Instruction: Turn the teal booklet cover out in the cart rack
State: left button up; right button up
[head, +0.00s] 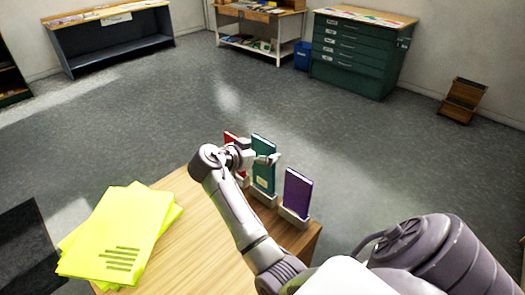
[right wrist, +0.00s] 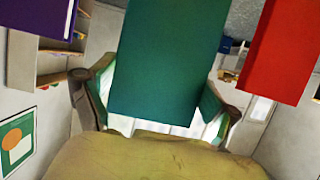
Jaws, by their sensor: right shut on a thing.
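The teal booklet (head: 264,170) stands upright between a red booklet (head: 231,138) and a purple booklet (head: 297,192) near the far edge of the wooden top. A wide teal face with a small pale label low on it shows toward the head camera. My right gripper (head: 266,158) is shut on the teal booklet near its upper part. In the right wrist view, the teal booklet (right wrist: 155,60) lies between the two fingers, with the purple booklet (right wrist: 38,15) and the red booklet (right wrist: 278,50) apart on either side. Its lower end is partly hidden. My left gripper is out of view.
Pale rack holders (head: 293,217) hold the booklets' lower ends. Yellow-green sheets (head: 125,235) lie on the left of the wooden top (head: 180,186). A green drawer cabinet (head: 352,58), a blue bin (head: 303,56) and shelves stand far off across open grey floor.

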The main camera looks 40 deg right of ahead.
jog(key=shift+f, duration=0.15)
jog(key=shift+f+b, duration=1.15)
jog(key=shift+f, duration=0.15)
jog(key=shift+f+b, duration=1.1)
jog(key=shift+b, duration=0.05)
jog(key=o, duration=1.3)
jog(key=shift+o, duration=0.2)
jog(key=shift+a, duration=0.15)
